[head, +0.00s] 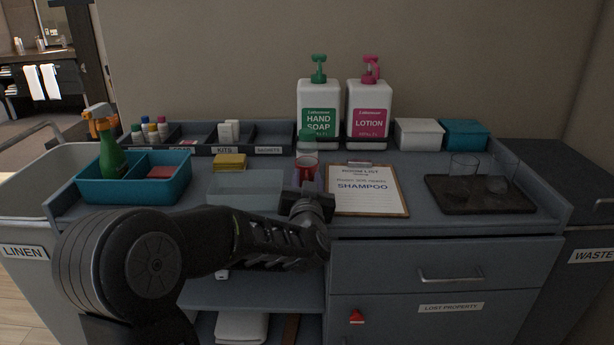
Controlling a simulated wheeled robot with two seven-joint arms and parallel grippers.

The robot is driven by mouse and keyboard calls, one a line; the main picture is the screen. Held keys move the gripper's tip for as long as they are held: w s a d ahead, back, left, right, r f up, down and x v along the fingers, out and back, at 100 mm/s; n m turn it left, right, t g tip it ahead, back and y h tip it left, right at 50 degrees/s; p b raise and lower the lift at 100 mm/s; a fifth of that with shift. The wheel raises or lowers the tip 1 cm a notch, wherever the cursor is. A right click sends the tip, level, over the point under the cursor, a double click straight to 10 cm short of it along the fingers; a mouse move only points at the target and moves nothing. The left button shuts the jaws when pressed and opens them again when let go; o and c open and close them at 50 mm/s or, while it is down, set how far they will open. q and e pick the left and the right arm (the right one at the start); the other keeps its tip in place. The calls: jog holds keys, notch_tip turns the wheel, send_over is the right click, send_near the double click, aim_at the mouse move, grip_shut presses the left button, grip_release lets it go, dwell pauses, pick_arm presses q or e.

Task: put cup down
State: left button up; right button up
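My wrist hides the area below, and whether the cup touches the cart top cannot be told. Two clear glasses (463,166) stand on a dark tray (470,207) at the right. My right gripper is not in view.
A clipboard (367,203) marked shampoo lies just right of my gripper. Hand soap (319,122) and lotion (368,109) bottles stand behind. A teal caddy (155,192) with a spray bottle (110,155) and a yellow sponge (230,162) are at left. White (418,134) and teal (465,135) boxes stand back right.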

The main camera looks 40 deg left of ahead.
pick_arm(q)
jog(key=shift+w+a, duration=0.3)
jog(key=shift+w, duration=0.05)
jog(key=shift+c, duration=0.4)
grip_shut()
dwell(1.2)
